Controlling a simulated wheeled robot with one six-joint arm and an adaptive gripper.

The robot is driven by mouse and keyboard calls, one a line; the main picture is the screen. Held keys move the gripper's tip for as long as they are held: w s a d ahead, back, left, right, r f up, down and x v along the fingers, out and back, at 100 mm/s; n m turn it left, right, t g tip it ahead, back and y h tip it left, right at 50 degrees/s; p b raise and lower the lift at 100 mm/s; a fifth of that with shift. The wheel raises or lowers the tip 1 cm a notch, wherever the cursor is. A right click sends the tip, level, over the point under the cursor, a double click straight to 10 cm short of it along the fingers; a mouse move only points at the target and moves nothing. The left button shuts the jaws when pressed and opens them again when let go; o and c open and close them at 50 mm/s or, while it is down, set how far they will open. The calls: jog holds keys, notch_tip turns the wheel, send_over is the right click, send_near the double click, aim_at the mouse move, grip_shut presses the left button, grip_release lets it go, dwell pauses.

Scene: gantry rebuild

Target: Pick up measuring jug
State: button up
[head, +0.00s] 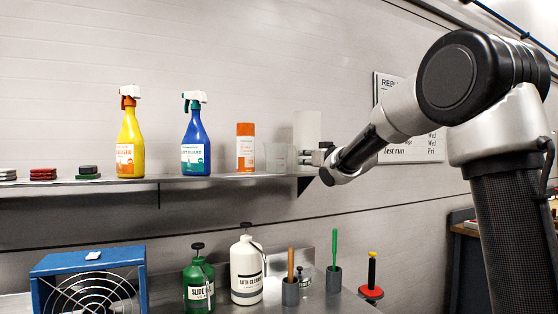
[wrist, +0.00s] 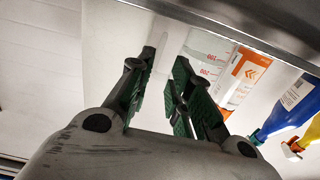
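The measuring jug (head: 276,158) is a clear, see-through vessel on the wall shelf, just right of an orange and white can. In the wrist view the jug (wrist: 203,48) shows red graduation marks and sits beyond the right finger. My gripper (head: 316,157) is at the shelf's right end, close to the right of the jug. In the wrist view my gripper (wrist: 158,72) is open, with a gap between its green-padded fingers and nothing visibly held. Whether a finger touches the jug cannot be told.
A pale cylinder (head: 307,128) stands behind my gripper. The orange and white can (head: 245,148), a blue spray bottle (head: 196,145) and a yellow spray bottle (head: 130,145) stand left along the shelf (head: 225,178). Below are bottles and brush holders on a bench.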

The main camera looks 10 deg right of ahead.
jog(key=x, duration=0.7)
jog(key=shift+w+r, duration=0.35)
jog(key=shift+w, duration=0.05)
jog(key=shift+r, duration=0.1)
grip_shut()
